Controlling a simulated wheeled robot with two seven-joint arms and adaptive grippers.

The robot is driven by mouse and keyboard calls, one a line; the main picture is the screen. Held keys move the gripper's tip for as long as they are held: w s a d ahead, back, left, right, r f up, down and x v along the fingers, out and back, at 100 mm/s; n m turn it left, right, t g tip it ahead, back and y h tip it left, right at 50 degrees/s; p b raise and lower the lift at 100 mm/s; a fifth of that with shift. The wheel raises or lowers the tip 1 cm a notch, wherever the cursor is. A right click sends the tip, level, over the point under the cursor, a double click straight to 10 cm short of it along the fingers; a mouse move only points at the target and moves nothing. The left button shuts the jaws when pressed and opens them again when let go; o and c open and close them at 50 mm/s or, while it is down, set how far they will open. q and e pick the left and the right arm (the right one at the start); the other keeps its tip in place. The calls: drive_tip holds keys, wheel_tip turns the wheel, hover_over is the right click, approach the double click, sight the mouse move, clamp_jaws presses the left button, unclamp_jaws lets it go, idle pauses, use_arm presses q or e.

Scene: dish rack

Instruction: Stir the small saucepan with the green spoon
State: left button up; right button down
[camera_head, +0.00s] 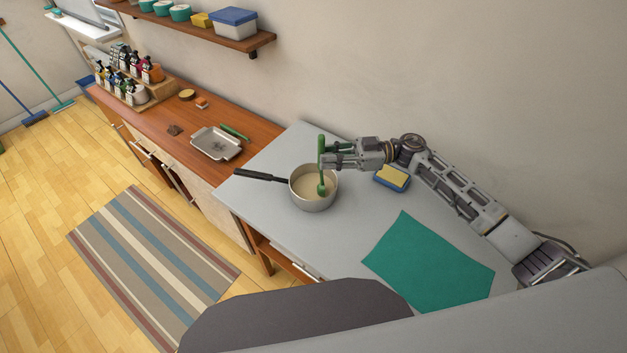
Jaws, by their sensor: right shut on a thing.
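The small saucepan (312,203) stands on the grey counter, with its black handle pointing left. It holds a pale cream content. My right gripper (326,160) is shut on the green spoon (321,178), beside and above the pan's far right rim. The spoon is held nearly upright, with its bowl end down inside the pan at the content. Whether the spoon touches the pan's floor cannot be told. My left gripper is not in view.
A yellow and blue sponge (392,178) lies right of the pan, near my right arm. A teal cloth (430,262) covers the counter's front right. A metal tray (216,143) and a green utensil (235,132) lie on the wooden counter. A shelf (215,30) hangs above.

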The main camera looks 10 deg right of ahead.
idle(0.3)
drive_tip(key=w, duration=0.1)
drive_tip(key=w+b, duration=0.1)
drive_tip(key=shift+w+d, duration=0.35)
drive_tip(key=shift+w, duration=0.05)
drive_tip(key=shift+s+a+r+p, duration=0.1)
drive_tip(key=shift+s+a+p, duration=0.15)
drive_tip(key=shift+a+p, duration=0.45)
drive_tip(key=shift+s+a, duration=0.15)
drive_tip(key=shift+a, duration=0.55)
